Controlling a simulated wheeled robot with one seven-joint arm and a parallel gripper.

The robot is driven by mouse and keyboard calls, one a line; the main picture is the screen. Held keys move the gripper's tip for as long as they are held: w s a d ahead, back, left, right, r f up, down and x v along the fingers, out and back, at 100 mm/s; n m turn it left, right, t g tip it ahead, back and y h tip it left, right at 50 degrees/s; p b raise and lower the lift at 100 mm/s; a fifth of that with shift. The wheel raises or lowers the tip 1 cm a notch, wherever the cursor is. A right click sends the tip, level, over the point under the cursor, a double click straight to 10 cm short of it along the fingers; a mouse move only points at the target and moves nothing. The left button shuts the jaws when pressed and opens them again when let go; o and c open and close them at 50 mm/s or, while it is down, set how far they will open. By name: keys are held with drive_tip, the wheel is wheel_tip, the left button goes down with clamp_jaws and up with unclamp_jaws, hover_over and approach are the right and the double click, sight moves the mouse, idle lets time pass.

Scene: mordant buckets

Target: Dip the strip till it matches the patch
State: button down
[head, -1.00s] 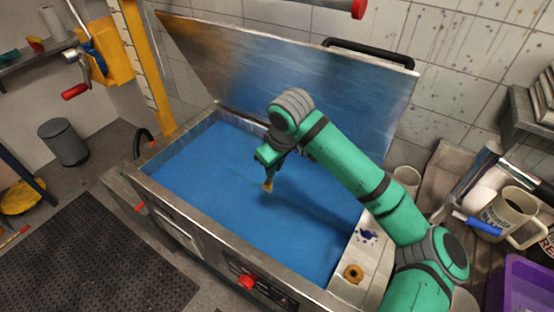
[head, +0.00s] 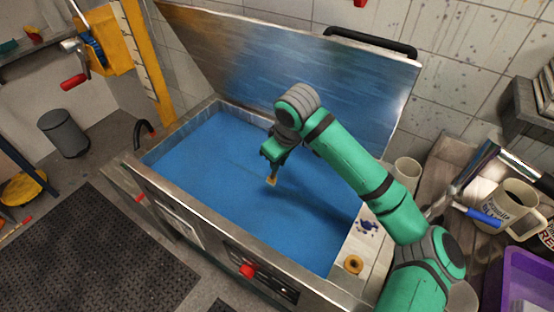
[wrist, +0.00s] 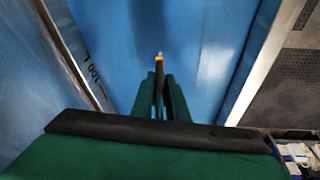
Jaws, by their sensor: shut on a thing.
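My gripper (head: 274,172) hangs over the middle of an open vat and points down. It is shut on a short tan strip (head: 271,181), whose end sticks out below the fingers. In the wrist view the strip (wrist: 159,60) shows as a small orange-yellow tip between the dark green fingers. The vat is full of blue liquid (head: 215,165). The strip's lower end is close to the surface; I cannot tell whether it touches. I cannot make out a colour patch to compare with.
The vat's metal rim (head: 185,192) surrounds the liquid, and its raised lid (head: 340,85) stands behind. A red knob (head: 247,271) is on the front. On the right ledge are a brass ring (head: 353,264) and blue splashes. Mugs (head: 510,205) and a purple crate (head: 525,285) stand farther right.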

drive_tip(key=shift+d, duration=0.2)
drive_tip(key=shift+w+a, duration=0.2)
drive_tip(key=shift+a, duration=0.55)
drive_tip(key=shift+s+d, duration=0.4)
drive_tip(key=shift+d, duration=0.25)
drive_tip(key=shift+w+a, duration=0.1)
drive_tip(key=shift+a, duration=0.05)
drive_tip(key=shift+w+a, duration=0.25)
drive_tip(key=shift+a, duration=0.1)
drive_tip(key=shift+r, duration=0.15)
wheel_tip(320, 180, up, 15)
drive_tip(key=shift+r, duration=0.15)
idle(2.7)
